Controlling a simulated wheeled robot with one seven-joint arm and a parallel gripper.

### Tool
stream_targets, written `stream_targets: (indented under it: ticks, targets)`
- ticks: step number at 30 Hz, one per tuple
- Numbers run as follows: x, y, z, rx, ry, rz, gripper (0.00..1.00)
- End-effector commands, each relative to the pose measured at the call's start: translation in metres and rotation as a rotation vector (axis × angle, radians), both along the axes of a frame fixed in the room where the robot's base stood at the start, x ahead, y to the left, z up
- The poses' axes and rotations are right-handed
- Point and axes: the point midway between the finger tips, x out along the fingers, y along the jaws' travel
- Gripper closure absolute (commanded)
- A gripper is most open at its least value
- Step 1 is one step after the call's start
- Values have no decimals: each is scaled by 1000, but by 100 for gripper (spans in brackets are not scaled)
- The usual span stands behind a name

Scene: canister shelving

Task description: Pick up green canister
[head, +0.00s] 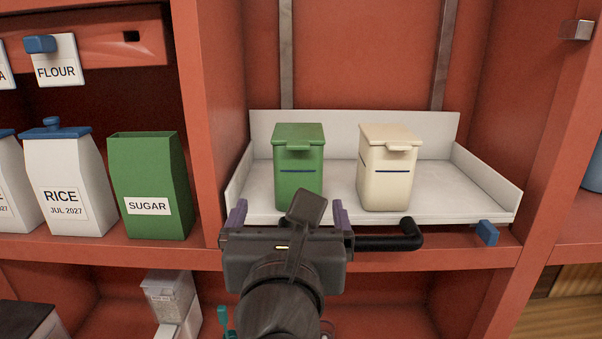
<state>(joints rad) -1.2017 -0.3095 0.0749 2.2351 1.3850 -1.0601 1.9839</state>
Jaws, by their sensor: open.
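Two lidded canisters stand upright on a white tray (451,196) in the middle of the red shelving. The green canister (298,178) is on the left, with a dark stripe across its front and its lid closed. My gripper (288,214) is in front of the green canister, low and close to the tray's front edge. Its purple-grey fingers are spread apart, one to each side of the canister in the picture, with nothing between them that I can see held. My gripper's body hides the tray's front edge and the canister's lower front.
A cream canister (386,175) stands just right of the green one, with a small gap. A second green container, labelled SUGAR (148,190), stands left beyond a red upright (212,110). A black handle (405,236) and a blue clip (487,233) are at the tray's front.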

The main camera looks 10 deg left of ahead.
Motion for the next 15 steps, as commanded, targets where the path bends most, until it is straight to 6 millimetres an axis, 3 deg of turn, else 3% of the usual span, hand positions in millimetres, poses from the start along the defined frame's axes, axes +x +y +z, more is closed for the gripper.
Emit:
stream_targets:
  ticks: [15]
  targets:
    - [13,-1,-2,1,2,-12,2]
